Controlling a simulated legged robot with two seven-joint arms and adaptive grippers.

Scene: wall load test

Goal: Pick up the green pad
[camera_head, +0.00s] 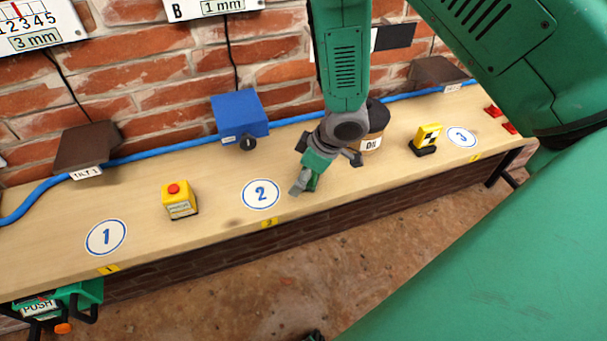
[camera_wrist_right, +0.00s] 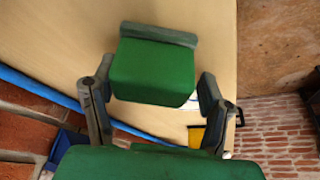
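The green pad (camera_wrist_right: 152,72) is a green block with a grey plate along its far edge. In the head view it shows at the table's middle (camera_head: 315,165), right of the circle marked 2. My right gripper (camera_head: 330,153) is over it, with its fingers spread on either side. In the right wrist view the pad lies between the fingers of this gripper (camera_wrist_right: 155,95); a gap shows at the right finger. The pad's underside is hidden. At the lower left edge, a green part with dark prongs is around a PUSH-labelled device (camera_head: 40,307); it may be my left gripper.
The wooden table (camera_head: 140,205) runs along a brick wall. It bears a yellow box with a red button (camera_head: 180,200), a blue block (camera_head: 240,113), a dark-topped round tin (camera_head: 373,125) and a yellow-black block (camera_head: 426,139). A blue hose (camera_head: 165,150) lies along the back.

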